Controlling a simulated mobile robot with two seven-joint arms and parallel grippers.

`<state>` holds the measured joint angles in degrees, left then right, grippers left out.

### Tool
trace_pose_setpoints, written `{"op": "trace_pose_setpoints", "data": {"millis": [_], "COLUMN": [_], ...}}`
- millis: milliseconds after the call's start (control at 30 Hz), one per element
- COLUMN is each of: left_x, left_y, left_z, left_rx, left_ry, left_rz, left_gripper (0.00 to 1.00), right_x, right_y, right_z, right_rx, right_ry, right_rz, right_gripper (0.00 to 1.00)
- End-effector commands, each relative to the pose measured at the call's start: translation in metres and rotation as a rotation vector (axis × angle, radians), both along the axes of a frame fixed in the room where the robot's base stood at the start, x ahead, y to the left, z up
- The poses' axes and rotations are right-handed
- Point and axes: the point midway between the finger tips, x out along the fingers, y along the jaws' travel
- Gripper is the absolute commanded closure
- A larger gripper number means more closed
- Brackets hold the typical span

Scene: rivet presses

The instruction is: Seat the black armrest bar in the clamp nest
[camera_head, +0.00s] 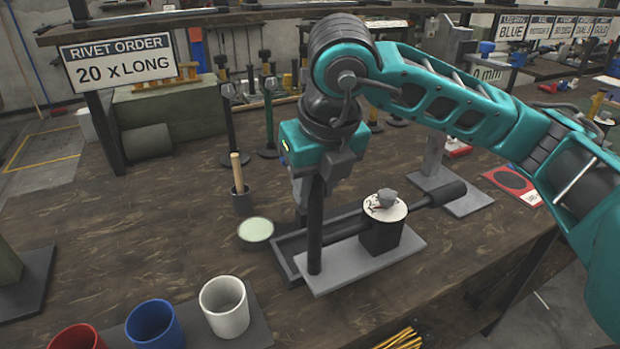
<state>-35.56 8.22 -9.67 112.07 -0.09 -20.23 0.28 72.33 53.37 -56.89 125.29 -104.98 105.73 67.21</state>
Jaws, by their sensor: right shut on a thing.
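My right gripper (318,178) comes in from the right and is shut on the upper part of a black bar (315,228), which looks like the armrest bar. The bar hangs upright. Its lower end overlaps the left part of a light grey plate (345,278); I cannot tell whether it touches. A black block (381,240) with a round white top stands on that plate, close to the right of the bar. I cannot tell for sure which part is the clamp nest. My left gripper is not in view.
A dark shallow tray (287,268) lies behind the plate. A thick black cylinder (440,194) lies to the right. A pale green round dish (256,230) and a black holder (242,203) are left. White (224,310), blue (152,325) and red cups stand front left.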

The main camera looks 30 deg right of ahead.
Motion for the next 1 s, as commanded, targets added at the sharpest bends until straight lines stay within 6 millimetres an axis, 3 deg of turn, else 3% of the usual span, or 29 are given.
{"op": "trace_pose_setpoints", "data": {"millis": [367,1000], "left_x": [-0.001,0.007], "left_y": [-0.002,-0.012], "left_z": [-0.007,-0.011], "left_rx": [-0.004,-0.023], "left_ry": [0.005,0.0], "left_rz": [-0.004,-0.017], "left_gripper": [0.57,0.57], "right_x": [0.004,0.049], "right_y": [-0.001,-0.003], "right_z": [-0.002,-0.018], "right_rx": [-0.005,-0.005], "right_ry": [-0.002,-0.003], "right_rz": [-0.011,-0.01], "right_gripper": [1.0,1.0]}}
